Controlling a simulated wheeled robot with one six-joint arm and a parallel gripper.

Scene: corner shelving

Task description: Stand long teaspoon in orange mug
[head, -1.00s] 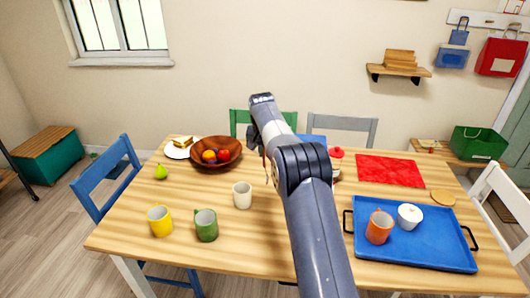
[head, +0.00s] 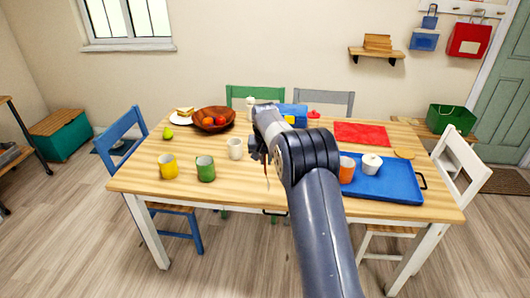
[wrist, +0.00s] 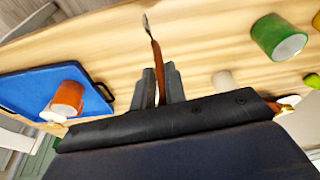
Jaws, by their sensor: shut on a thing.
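My gripper (wrist: 161,88) is shut on the long teaspoon (wrist: 156,58). Its brown handle is between the fingers and its metal end points away from them. In the head view the spoon (head: 267,177) shows as a thin line hanging below my gripper (head: 260,157), over the table's front middle. The orange mug (head: 347,170) stands upright on the blue tray (head: 402,190), right of my arm, which is close to its left edge in the picture. In the wrist view the mug (wrist: 68,97) is at the left, apart from the spoon.
A white lidded pot (head: 371,164) stands on the tray right of the mug. A white mug (head: 235,149), green mug (head: 205,168) and yellow mug (head: 168,167) stand left of my gripper. A wooden fruit bowl (head: 228,127) and red mat (head: 362,133) lie farther back.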

